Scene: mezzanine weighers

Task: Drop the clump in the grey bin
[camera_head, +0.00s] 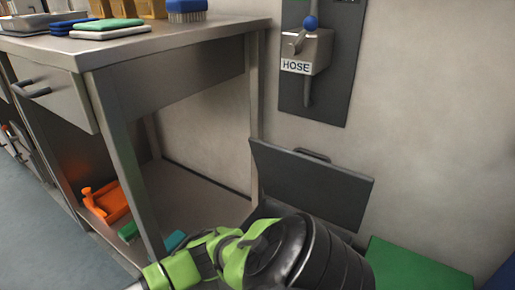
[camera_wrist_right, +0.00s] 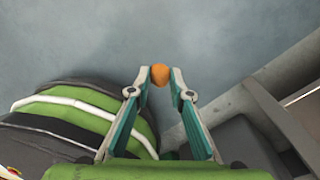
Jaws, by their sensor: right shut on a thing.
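The clump (camera_wrist_right: 158,75) is a small orange lump between the fingertips of my right gripper (camera_wrist_right: 160,80) in the right wrist view. The fingers are closed on it, and blue-grey floor shows behind. The grey bin stands by the wall in the head view, its dark grey lid (camera_head: 310,187) tilted up and open. Most of the bin's body and its opening are hidden behind my right arm. My right gripper's fingertips cannot be made out in the head view. My left gripper is in neither view.
A steel table (camera_head: 175,52) stands at left, with cloths, a brush and trays on top. Its lower shelf holds an orange tool (camera_head: 108,203). A green surface (camera_head: 415,268) lies right of the bin. A hose holder (camera_head: 307,50) hangs on the wall.

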